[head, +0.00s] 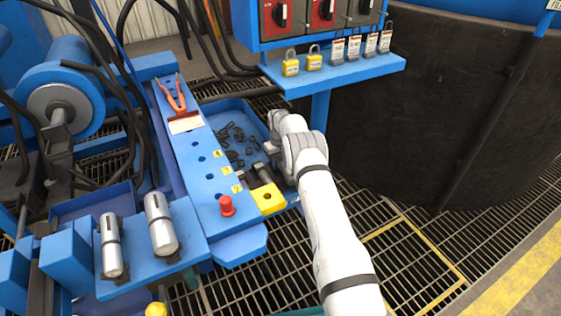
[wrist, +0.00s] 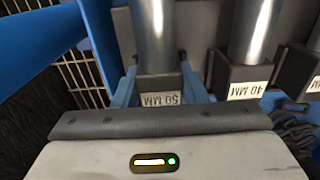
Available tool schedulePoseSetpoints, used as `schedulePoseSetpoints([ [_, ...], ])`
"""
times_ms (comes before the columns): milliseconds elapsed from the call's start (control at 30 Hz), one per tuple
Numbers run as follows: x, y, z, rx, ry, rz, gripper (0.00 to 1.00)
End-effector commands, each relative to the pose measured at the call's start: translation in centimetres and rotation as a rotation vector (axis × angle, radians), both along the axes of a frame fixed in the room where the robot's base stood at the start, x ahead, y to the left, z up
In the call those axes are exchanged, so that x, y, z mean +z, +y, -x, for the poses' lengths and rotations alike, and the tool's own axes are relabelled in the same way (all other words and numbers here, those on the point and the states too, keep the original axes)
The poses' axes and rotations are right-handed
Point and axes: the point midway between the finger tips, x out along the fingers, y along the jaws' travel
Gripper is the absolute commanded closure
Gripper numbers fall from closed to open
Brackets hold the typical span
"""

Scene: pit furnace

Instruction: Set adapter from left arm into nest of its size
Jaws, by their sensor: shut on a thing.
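My gripper (head: 272,160) is at the right edge of the blue bench, low beside dark and grey blocks (head: 262,173). In the wrist view a silver cylinder with a dark block (wrist: 160,84) marked 50 MM, upside down, stands in line with my gripper (wrist: 160,102), with blue pieces on both sides. My gripper is shut on an adapter, seemingly this one; its fingertips are not clear. A second cylinder with a dark block (wrist: 238,82) marked 40 MM is to its right, and part of a third shows at the edge. Whether the held adapter is seated cannot be told.
Two silver cylinders (head: 161,225) lie on the blue platform at lower left. The bench has a red button (head: 227,206), a yellow block (head: 268,198) and orange-handled pliers (head: 172,95). Dark links fill a blue tray (head: 222,112). A lock shelf (head: 335,76) hangs behind my arm.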

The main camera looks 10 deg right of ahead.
Motion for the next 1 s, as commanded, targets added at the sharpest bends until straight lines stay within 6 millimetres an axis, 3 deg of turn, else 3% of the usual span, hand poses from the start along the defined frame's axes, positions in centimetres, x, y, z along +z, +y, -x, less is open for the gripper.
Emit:
schedulePoseSetpoints([
  [67,-0.22,0.01,-0.03,0.0,-0.002,0.0,1.0],
  [100,-0.24,0.02,-0.02,0.0,-0.002,0.0,0.59],
  [367,-0.41,0.07,0.08,0.0,0.001,-0.001,0.38],
  [833,-0.93,0.31,0.48,0.002,0.014,-0.002,0.36],
  [1000,-0.03,0.3,0.44,0.002,0.013,-0.002,0.36],
])
